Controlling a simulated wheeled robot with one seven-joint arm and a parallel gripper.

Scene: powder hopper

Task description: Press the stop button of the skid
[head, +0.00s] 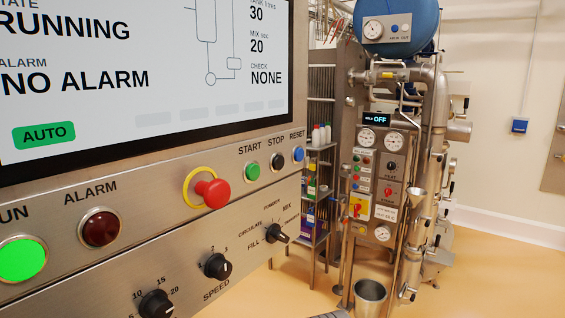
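The black stop button (277,161) is on the steel control panel (130,232), under the label STOP. It sits between the green start button (252,171) and the blue reset button (298,154). Nothing covers it. I cannot make out my gripper in the head view. A small grey ridged shape shows at the bottom edge, and I cannot tell what it is.
A red emergency mushroom button (213,192) with a yellow ring sticks out left of the start button. Knobs (217,266) project below. The screen (140,70) reads RUNNING and NO ALARM. The green run lamp (22,259) is lit. Pipework (425,190) stands right; floor beyond is open.

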